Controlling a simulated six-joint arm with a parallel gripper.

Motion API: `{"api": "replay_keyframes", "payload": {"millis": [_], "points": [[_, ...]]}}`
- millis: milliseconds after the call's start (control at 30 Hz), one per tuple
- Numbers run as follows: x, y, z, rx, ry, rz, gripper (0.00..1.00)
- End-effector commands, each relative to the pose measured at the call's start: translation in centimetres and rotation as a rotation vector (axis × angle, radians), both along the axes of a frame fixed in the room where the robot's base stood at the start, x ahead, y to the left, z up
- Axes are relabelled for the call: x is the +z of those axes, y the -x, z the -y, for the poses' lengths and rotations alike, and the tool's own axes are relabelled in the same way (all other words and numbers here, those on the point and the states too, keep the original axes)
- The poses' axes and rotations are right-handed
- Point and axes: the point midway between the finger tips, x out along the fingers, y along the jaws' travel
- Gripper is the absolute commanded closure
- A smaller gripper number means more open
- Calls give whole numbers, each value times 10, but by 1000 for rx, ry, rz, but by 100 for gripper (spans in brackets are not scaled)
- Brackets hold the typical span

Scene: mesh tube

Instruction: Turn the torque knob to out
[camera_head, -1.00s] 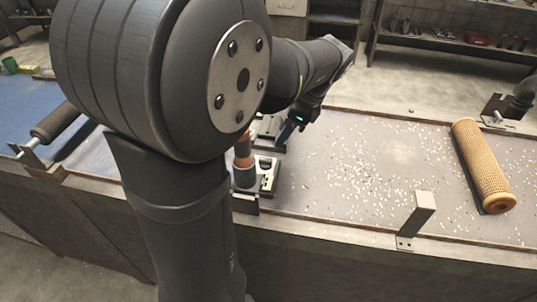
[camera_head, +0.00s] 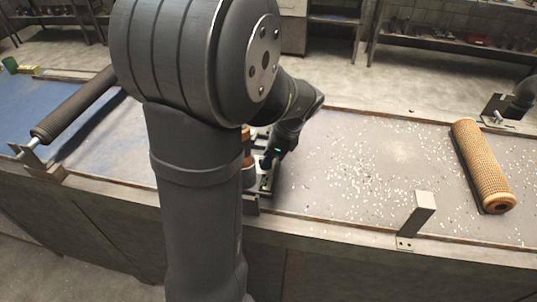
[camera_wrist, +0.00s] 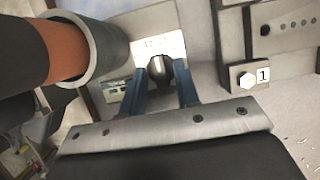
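The torque knob (camera_wrist: 159,70) is a small dark knob in the wrist view, on a pale plate (camera_wrist: 166,45) with small printed marks. Its pointing direction cannot be read. My gripper (camera_wrist: 164,70) has its two blue fingers on either side of the knob, apart from each other. Small gaps seem to show beside the knob; I see no firm grip. In the head view my gripper (camera_head: 268,160) is low over the grey device (camera_head: 266,184), and my arm hides much of it. The knob cannot be made out there.
A grey cup with an orange-brown and black cylinder (camera_wrist: 68,52) stands close left of the fingers. A block with a "1" label (camera_wrist: 248,76) is at right. A tan mesh tube (camera_head: 484,165) lies on the right; a dark roller (camera_head: 78,104) is on the left. White flecks cover the table.

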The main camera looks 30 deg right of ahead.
Motion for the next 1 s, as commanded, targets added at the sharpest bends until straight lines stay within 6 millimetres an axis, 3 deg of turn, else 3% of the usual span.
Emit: {"api": "replay_keyframes", "payload": {"millis": [33, 133, 567, 1000], "points": [[0, 0, 0, 0, 0, 0, 81], [0, 0, 0, 0, 0, 0, 100], [0, -1, 1, 63, 0, 0, 100], [0, -3, 2, 415, 1, -1, 100]]}}
